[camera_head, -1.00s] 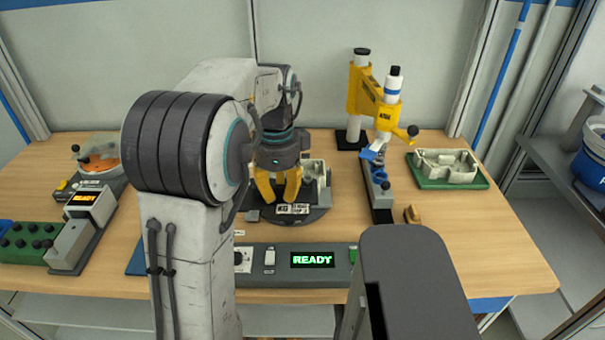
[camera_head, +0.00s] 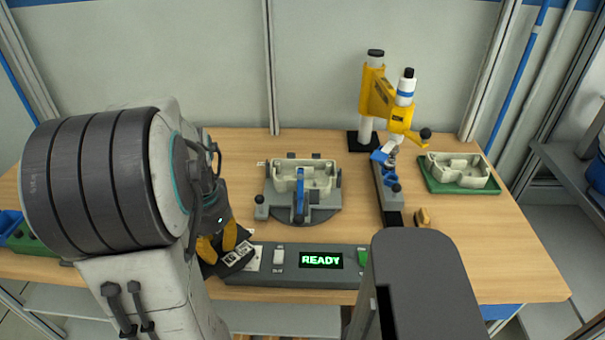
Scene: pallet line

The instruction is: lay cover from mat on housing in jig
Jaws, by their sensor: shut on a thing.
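My gripper (camera_head: 228,246) is at the lower left, its yellow fingers shut on a dark flat piece with white labels (camera_head: 238,258). This looks like the cover, though the fingers and arm hide part of it. It is by the left end of the console. The cream housing (camera_head: 318,179) sits in the grey jig (camera_head: 305,215) at the table's middle, open side up. A blue lever (camera_head: 300,196) stands at the jig's front. My gripper is left of the jig and nearer to me. I cannot make out the mat, as my arm blocks that area.
A console (camera_head: 285,276) with a lit READY display lies along the front edge. A yellow press (camera_head: 377,90) and a blue-grey fixture (camera_head: 387,190) stand right of the jig. A second cream housing (camera_head: 460,168) lies on a green tray (camera_head: 430,186) at the right.

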